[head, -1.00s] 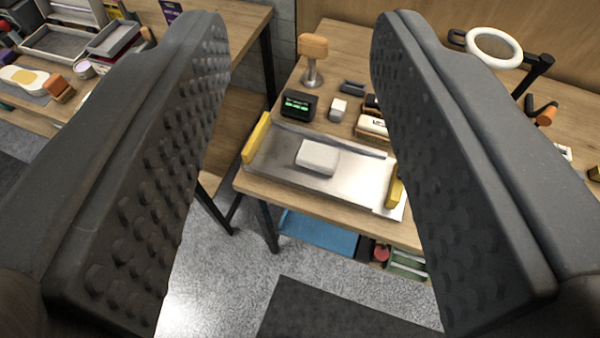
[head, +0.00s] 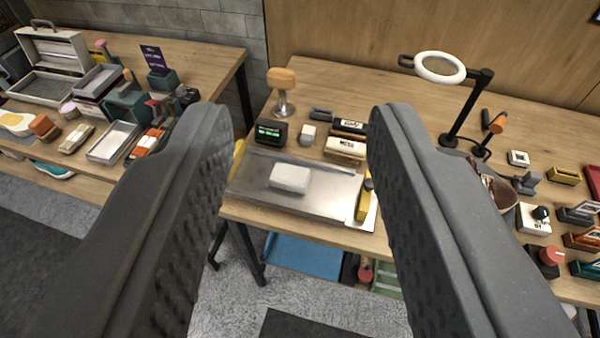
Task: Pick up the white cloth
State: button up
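The white cloth (head: 290,178) looks like a folded white block. It lies on a metal tray (head: 318,201) with yellow ends on the wooden table. My gripper (head: 300,125) is open and empty, with its two dark, studded fingers at the left and right of the picture. The cloth shows in the gap between the fingers, beyond and below the tips, and nothing touches it. The left finger hides part of the tray's left yellow end.
Behind the tray stand a small black display (head: 271,133), a wooden-topped stand (head: 282,90) and brushes (head: 346,147). A ring lamp (head: 440,67) and several small items are at the right. A second bench (head: 203,62) with trays is at the left. A gap separates the benches.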

aim_at(294, 178)
jog(key=i, duration=0.85)
jog(key=u, duration=0.05)
